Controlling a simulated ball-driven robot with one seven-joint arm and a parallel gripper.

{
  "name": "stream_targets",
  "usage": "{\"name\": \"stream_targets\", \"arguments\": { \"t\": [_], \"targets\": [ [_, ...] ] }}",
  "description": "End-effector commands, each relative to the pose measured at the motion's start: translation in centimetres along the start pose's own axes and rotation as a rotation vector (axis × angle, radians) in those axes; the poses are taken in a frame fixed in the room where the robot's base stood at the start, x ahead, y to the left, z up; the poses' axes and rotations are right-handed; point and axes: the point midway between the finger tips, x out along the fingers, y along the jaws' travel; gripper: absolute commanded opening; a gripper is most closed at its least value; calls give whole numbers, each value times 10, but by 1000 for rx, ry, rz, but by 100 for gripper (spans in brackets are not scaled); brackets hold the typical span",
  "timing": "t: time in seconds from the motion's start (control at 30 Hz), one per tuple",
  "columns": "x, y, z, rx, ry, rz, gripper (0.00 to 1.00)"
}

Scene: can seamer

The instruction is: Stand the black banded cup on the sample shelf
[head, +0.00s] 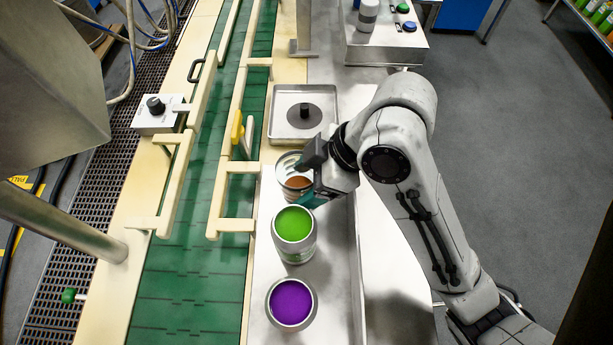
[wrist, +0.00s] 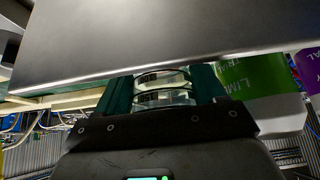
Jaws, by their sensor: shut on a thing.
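The black banded cup (wrist: 163,97) is clear, with dark rings, and sits between the teal fingers of my gripper (wrist: 162,88) in the wrist view. In the head view my gripper (head: 306,176) reaches in from the right and is shut on this cup (head: 291,167), which shows a clear rim and something brown inside or behind it. The gripper hides part of the cup. I cannot tell which surface is the sample shelf, or whether the cup touches anything below.
A green-topped can (head: 294,224) stands close in front of the cup, with a purple-topped can (head: 291,303) nearer. A steel tray (head: 276,128) with a dark knobbed disc (head: 305,115) lies behind. A green conveyor (head: 190,280) with cream rails runs along the left.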

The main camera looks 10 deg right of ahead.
Motion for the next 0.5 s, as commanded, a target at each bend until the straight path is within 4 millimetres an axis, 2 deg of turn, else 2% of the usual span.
{"name": "stream_targets", "arguments": {
  "t": [0.07, 0.1, 0.37, 0.5],
  "targets": [
    [3, 0, 2, 0, 0, 0, 33],
    [2, 0, 1, 0, 0, 0, 71],
    [2, 0, 1, 0, 0, 0, 96],
    [2, 0, 1, 0, 0, 0, 96]
  ]
}}
